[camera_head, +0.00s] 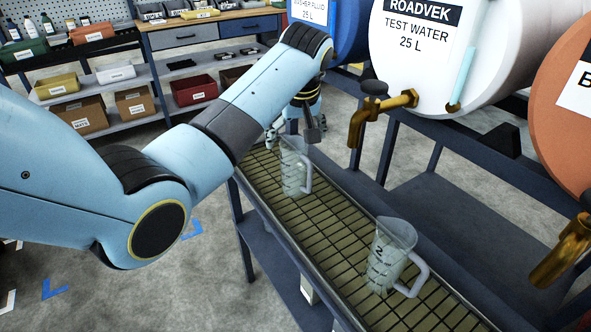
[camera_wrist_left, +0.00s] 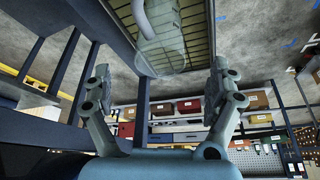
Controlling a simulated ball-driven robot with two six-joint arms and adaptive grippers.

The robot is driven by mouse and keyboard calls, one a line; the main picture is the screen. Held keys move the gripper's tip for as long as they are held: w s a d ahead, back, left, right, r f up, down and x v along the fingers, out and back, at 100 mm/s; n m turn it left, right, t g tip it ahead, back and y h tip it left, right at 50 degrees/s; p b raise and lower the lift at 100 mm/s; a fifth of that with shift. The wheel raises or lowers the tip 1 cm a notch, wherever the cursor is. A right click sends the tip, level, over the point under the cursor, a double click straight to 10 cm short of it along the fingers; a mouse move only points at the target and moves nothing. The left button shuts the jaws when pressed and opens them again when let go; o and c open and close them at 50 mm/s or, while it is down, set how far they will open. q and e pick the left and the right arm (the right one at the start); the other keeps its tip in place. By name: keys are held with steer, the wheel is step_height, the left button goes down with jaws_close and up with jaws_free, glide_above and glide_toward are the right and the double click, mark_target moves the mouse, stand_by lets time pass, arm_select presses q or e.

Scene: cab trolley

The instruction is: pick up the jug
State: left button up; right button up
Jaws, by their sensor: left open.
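One clear measuring jug (camera_head: 294,176) with a handle on its right side stands upright on the grated drip tray (camera_head: 268,188). A second clear jug (camera_head: 384,262), with dark markings and a pale handle, stands nearer on the same tray. My left gripper (camera_head: 296,132) is at the far jug, by its rim, and partly hidden by my arm. In the left wrist view my left gripper (camera_wrist_left: 160,68) is open and empty, fingers wide apart. A jug (camera_wrist_left: 160,38) with its handle shows ahead between and beyond the fingertips. My right gripper is not in view.
A white test water barrel (camera_head: 420,60) with a brass tap (camera_head: 368,118) overhangs the tray. A blue barrel (camera_head: 335,30) and an orange barrel (camera_head: 562,120) with a tap (camera_head: 562,252) flank it. A shelf (camera_head: 150,95) with several bins stands behind.

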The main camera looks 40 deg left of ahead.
mark_target(293, 157)
arm_select(q)
steer(key=x, duration=0.9)
steer(key=shift+w+a+f, duration=0.1)
steer(key=shift+w+f, duration=0.05)
steer(key=shift+f, duration=0.2)
steer(key=c, duration=1.2)
steer(key=shift+c, duration=0.2)
